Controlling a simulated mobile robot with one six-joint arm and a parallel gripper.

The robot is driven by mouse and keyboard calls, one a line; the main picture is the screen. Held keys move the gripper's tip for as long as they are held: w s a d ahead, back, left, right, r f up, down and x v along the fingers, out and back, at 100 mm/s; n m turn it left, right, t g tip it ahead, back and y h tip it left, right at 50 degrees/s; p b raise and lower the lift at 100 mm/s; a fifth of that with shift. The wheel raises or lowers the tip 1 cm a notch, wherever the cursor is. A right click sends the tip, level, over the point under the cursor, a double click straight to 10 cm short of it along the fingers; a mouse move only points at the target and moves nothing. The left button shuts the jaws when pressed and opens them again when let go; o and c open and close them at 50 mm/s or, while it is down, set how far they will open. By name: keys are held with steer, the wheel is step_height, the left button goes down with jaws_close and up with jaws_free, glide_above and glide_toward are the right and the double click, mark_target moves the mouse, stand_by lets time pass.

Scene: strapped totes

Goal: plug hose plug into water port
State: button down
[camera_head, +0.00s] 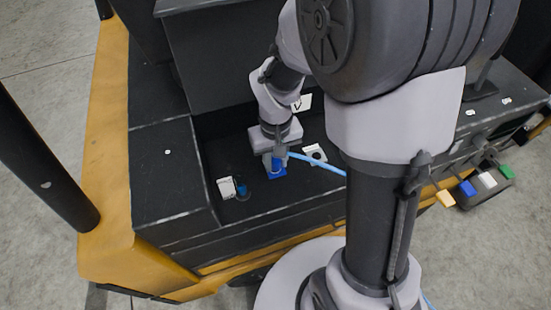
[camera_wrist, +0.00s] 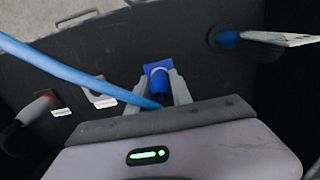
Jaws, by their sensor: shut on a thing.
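My gripper (camera_head: 275,161) is shut on the blue hose plug (camera_wrist: 158,82), which shows between its two fingers in the wrist view. A light-blue hose (camera_wrist: 65,67) runs from the plug to the upper left there, and to the right in the head view (camera_head: 318,163). A blue round port (camera_wrist: 228,39), which looks like the water port, sits in the dark panel to the right of the plug in the wrist view. In the head view this port (camera_head: 242,190) is left of my gripper. The plug is apart from it. Whether the plug touches the panel is unclear.
A white tag (camera_head: 227,188) stands beside the blue port. Another pale fitting (camera_head: 315,153) is right of my gripper, and a red-ringed one (camera_wrist: 42,104) is at the left in the wrist view. Dark raised walls surround the recess.

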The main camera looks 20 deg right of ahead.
steer(key=shift+f, duration=0.4)
steer(key=c, duration=1.1)
jaws_free()
steer(key=shift+o, duration=0.2)
step_height(320, 180, up, 17)
steer(key=p, duration=0.5)
steer(key=shift+r, duration=0.2)
